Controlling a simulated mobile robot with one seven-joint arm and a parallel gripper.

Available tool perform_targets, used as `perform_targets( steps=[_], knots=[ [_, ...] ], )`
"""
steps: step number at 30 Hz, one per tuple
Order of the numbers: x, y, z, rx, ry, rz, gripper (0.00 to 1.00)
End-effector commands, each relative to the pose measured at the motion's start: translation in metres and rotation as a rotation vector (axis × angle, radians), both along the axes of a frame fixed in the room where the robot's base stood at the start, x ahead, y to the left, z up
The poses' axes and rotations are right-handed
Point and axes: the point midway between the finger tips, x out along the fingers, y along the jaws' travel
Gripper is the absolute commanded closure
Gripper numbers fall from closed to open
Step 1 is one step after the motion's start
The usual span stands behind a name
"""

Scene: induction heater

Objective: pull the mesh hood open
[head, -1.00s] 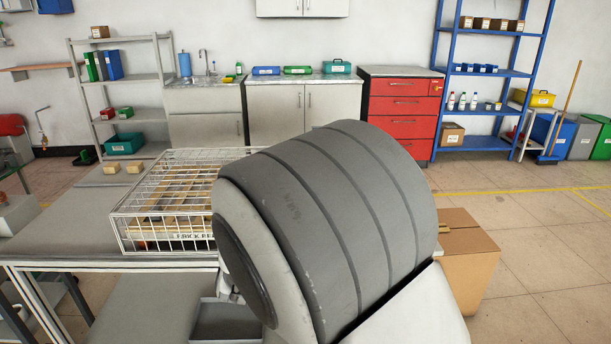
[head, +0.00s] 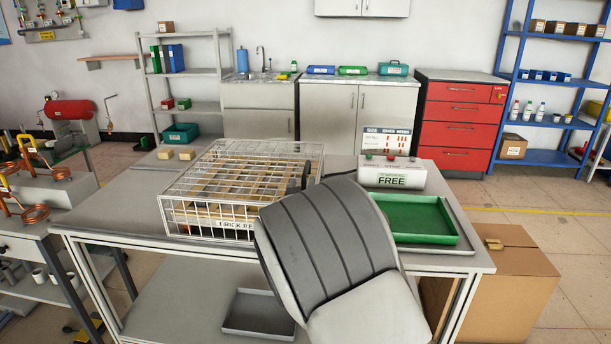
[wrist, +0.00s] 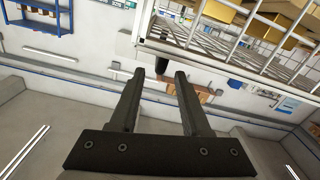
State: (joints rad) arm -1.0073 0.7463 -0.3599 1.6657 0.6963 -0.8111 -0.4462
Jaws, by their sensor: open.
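The mesh hood (head: 185,205) is a white wire cage on the grey table in the head view, lying flat and looking closed over wooden strips. Its mesh and white frame also show at the upper right of the wrist view (wrist: 222,62). My gripper (wrist: 160,76) is open in the wrist view, with two dark fingers apart and nothing clearly held. A short dark piece by the white frame appears just beyond the fingertips; I cannot tell whether they touch it. In the head view my grey arm hides most of the gripper, near the hood's right side.
A green tray (head: 420,218) and a white box labelled FREE (head: 392,177) stand right of the hood. Two small wooden blocks (head: 175,154) lie behind it on the left. A cardboard box (head: 515,285) stands on the floor at right. The table's left part is clear.

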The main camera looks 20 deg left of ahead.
Motion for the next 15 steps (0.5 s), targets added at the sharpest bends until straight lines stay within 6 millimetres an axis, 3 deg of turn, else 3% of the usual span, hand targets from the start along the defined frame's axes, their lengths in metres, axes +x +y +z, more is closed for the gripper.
perform_targets(
  steps=[6, 15],
  knots=[
    [0.035, 0.007, -0.001, 0.001, -0.001, -0.002, 0.53],
    [0.062, 0.014, 0.0, 0.0, 0.0, -0.001, 0.53]
  ],
)
